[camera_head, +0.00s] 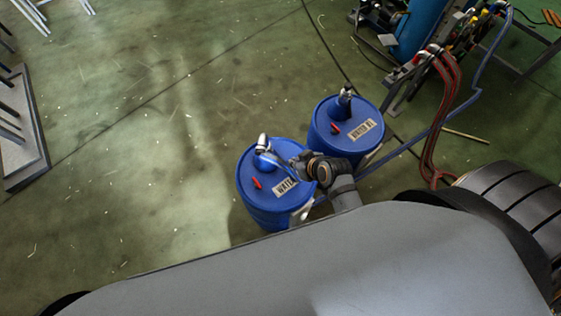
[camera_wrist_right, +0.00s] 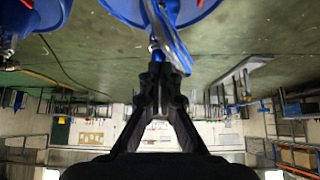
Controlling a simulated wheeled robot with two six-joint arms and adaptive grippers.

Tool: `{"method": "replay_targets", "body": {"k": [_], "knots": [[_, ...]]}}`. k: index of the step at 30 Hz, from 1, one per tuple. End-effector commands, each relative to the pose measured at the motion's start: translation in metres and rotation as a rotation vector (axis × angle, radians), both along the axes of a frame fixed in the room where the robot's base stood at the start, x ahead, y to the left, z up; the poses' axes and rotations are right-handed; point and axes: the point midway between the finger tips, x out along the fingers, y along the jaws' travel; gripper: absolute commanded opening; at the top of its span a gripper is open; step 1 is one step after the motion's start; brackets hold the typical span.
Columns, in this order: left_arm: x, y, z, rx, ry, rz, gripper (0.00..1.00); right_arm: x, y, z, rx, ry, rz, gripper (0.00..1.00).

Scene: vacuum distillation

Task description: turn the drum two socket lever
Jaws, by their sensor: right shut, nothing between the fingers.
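Two blue drums stand on the floor in the head view. The left drum (camera_head: 262,205) has a silver socket fitting (camera_head: 262,142) on its lid and a label partly hidden by my right arm. The right drum (camera_head: 325,148) has a darker fitting (camera_head: 345,95) and a label starting "WATER"; its number is too small to read surely. My right gripper (camera_head: 297,164) is over the left drum's lid, shut and empty. In the wrist view its fingertips (camera_wrist_right: 157,66) are close to a silver fitting (camera_wrist_right: 154,48) and a blue hose (camera_wrist_right: 172,35); contact is unclear. My left gripper is out of view.
A red piece (camera_head: 257,183) lies on the left drum's lid, another (camera_head: 335,128) on the right drum's. Blue and red hoses (camera_head: 440,130) run to equipment (camera_head: 420,35) at the upper right. The floor to the left is clear up to a grey platform (camera_head: 38,150).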

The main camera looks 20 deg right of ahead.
Motion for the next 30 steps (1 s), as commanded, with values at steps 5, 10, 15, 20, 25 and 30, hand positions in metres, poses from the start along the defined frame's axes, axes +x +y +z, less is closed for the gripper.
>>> {"method": "replay_targets", "body": {"k": [5, 10, 15, 20, 25, 30], "knots": [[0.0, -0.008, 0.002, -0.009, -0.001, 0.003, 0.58, 0.013, 0.005, -0.016, 0.001, -0.002, -0.001, 0.0], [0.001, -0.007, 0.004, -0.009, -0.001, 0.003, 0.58, 0.034, 0.012, -0.045, 0.001, -0.002, -0.001, 0.0], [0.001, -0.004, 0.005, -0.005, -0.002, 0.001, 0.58, 0.055, 0.02, -0.075, 0.0, -0.001, -0.001, 0.0], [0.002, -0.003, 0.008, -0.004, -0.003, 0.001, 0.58, 0.054, 0.019, -0.101, -0.002, 0.001, -0.001, 0.0], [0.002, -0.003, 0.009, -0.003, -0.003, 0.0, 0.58, 0.053, 0.018, -0.115, -0.001, -0.001, -0.002, 0.0], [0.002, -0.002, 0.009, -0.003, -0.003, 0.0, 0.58, 0.052, 0.018, -0.119, 0.0, -0.002, -0.002, 0.0]]}}
